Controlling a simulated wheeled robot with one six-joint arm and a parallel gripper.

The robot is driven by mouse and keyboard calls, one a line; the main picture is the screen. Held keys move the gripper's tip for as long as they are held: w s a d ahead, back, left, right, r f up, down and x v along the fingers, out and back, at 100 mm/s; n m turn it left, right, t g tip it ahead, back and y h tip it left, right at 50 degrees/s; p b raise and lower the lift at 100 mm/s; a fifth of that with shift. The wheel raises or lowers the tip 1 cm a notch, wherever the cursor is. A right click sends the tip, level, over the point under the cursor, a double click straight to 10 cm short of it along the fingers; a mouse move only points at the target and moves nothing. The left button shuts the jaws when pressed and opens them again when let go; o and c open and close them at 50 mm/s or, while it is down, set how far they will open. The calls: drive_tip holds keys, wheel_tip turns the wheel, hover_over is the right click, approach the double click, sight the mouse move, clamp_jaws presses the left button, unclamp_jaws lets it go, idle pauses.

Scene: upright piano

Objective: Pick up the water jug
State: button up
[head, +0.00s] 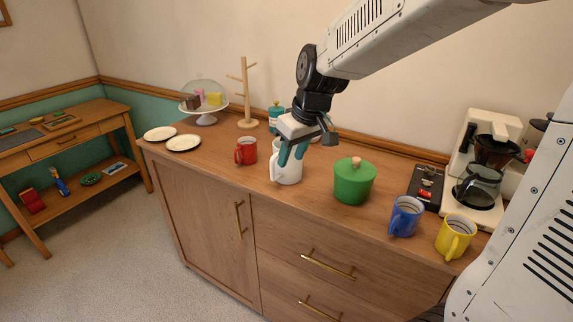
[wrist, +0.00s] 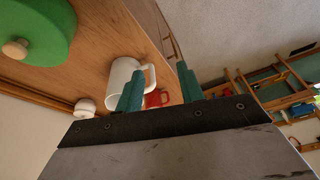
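The water jug appears to be the white jug (head: 287,174) standing upright on the wooden cabinet top, its handle toward the left front. It also shows in the wrist view (wrist: 119,76), with its handle between the lines of my fingers. My gripper (head: 291,160) points down at the jug with its two teal fingers apart; it also shows in the wrist view (wrist: 160,69). The fingers overlap the jug's upper part in the head view and hide some of it. I cannot tell whether they touch it. Nothing is visibly held.
A red mug (head: 246,151) stands close left of the jug, a green lidded pot (head: 354,184) to its right. A teal bottle (head: 274,114) and mug tree (head: 246,95) are behind. Blue (head: 406,217) and yellow (head: 455,238) mugs and a coffee maker (head: 480,170) are right.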

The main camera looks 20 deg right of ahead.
drive_tip(key=n, duration=0.1)
approach(272, 171)
wheel_tip(272, 171, down, 2)
drive_tip(key=shift+t, duration=0.4)
drive_tip(key=x, duration=0.8)
drive_tip(key=shift+w+f, duration=0.3)
drive_tip(key=shift+w, duration=0.05)
clamp_jaws()
